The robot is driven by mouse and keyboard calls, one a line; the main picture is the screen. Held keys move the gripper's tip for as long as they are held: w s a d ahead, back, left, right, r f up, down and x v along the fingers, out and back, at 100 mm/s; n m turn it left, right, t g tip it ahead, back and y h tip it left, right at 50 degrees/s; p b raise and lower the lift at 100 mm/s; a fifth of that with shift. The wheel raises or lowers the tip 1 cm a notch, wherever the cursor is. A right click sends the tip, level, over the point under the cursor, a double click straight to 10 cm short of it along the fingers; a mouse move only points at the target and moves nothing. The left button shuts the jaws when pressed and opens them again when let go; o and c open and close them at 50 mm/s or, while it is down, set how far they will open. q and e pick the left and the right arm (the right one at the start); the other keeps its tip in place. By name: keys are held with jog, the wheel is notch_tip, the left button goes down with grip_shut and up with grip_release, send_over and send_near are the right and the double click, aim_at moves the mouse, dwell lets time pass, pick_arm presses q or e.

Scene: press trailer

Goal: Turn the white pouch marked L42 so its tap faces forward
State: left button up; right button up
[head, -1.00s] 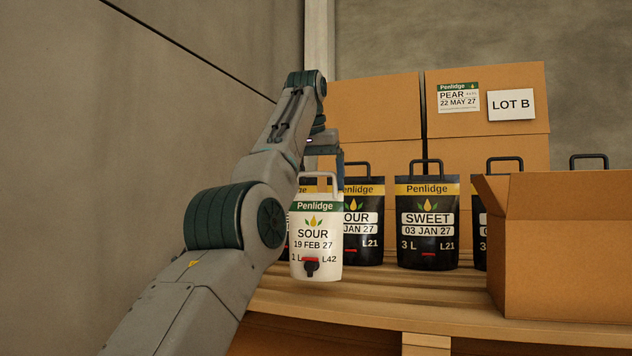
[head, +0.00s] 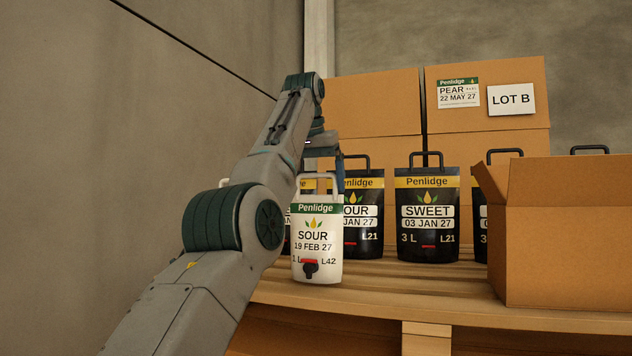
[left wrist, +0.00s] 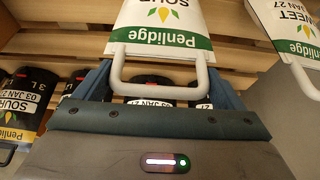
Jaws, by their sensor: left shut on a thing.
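The white pouch marked L42 (head: 316,240) is upright in the head view, with its label and its black-and-red tap toward the camera. My left gripper (head: 325,165) is above it, partly hidden by the arm. In the left wrist view the pouch's white handle (left wrist: 165,72) lies between the blue fingers of the left gripper (left wrist: 165,95), which is shut on it. The pouch body extends away at the top of that view. I cannot tell whether its base touches the slatted deck (head: 390,285). My right gripper is in neither view.
Black pouches, including SOUR (head: 362,215) and SWEET (head: 427,215), stand close behind. An open cardboard box (head: 570,240) stands at the right, with stacked boxes (head: 375,105) at the back. In the wrist view another white pouch (left wrist: 285,25) is at the right.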

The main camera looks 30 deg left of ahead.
pick_arm(q)
jog(key=shift+s, duration=0.1)
jog(key=shift+f+b, duration=0.2)
jog(key=shift+b, duration=0.15)
jog(key=o, duration=1.6)
jog(key=shift+o, duration=0.8)
jog(key=shift+s+d, duration=0.15)
jog(key=a+p+v, duration=0.1)
jog(key=p+v, duration=0.4)
jog(key=v, duration=0.5)
jog(key=shift+s+d+r, duration=0.2)
jog(key=shift+d+r, duration=0.2)
jog(key=shift+d, duration=0.1)
jog(key=shift+w, duration=0.1)
jog(key=shift+f, duration=0.15)
